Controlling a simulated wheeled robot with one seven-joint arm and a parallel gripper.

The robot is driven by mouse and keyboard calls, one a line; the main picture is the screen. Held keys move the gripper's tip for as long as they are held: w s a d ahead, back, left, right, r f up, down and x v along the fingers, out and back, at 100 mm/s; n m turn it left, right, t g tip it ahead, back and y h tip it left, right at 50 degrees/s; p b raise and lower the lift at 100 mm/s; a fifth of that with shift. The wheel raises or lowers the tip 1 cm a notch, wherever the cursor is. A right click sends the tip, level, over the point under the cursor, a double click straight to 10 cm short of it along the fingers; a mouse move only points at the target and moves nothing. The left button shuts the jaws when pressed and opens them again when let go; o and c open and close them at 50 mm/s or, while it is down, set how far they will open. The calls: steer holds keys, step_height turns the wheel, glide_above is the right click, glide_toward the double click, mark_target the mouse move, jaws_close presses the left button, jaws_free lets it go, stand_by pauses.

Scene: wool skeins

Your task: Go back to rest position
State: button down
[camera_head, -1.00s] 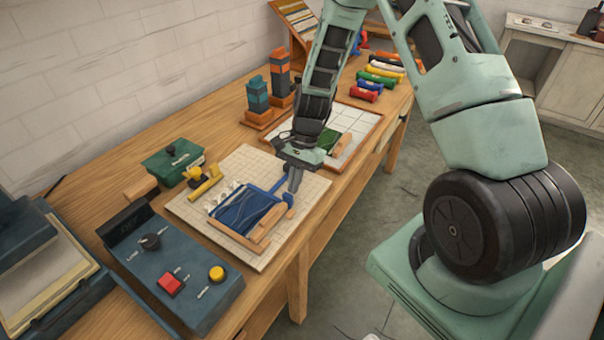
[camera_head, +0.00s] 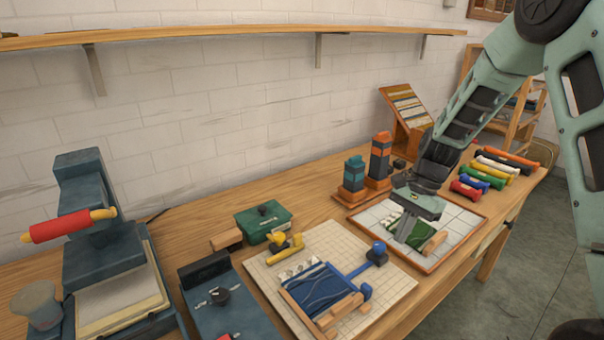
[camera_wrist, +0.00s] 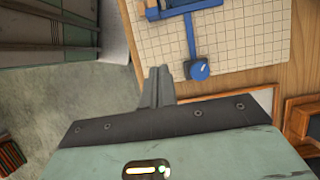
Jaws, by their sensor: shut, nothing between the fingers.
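My gripper (camera_head: 405,238) is shut and empty. In the head view it hangs pointing down in front of the white tiled tray (camera_head: 458,225); its height above the tray is hard to tell. In the wrist view my closed fingers (camera_wrist: 158,78) point toward the beige grid board and hold nothing. Part of a green piece (camera_head: 424,236) with a wooden block shows behind the fingers. Left of my gripper, on the beige grid board (camera_head: 395,290), lie a blue panel in a wooden frame (camera_head: 322,290) and a blue lever with a round knob (camera_head: 377,252).
A yellow tool (camera_head: 285,250), a green box (camera_head: 262,220) and a blue control box (camera_head: 222,305) stand farther left. Two orange-and-blue towers (camera_head: 380,160) stand behind the tray. Several coloured rolls (camera_head: 485,175) lie at the right. A wall shelf (camera_head: 240,30) runs above. Open floor is at right.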

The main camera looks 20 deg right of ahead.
steer(key=s+a+r+n+h, duration=0.1)
steer(key=s+a+r+n, duration=0.35)
steer(key=a, duration=0.35)
steer(key=s+a+r+n+h, duration=0.1)
steer(key=s+a+r+n, duration=0.2)
steer(key=a+n, duration=0.35)
steer(key=s+a+r+n, duration=0.1)
steer(key=s+a+n, duration=0.4)
steer(key=s, duration=0.3)
steer(key=s+a+r+n+t+h, duration=0.1)
steer(key=s+a+n, duration=0.3)
steer(key=s, duration=0.5)
steer(key=shift+a+r+n+t+h, duration=0.35)
steer(key=shift+r+n, duration=0.35)
steer(key=shift+n, duration=0.2)
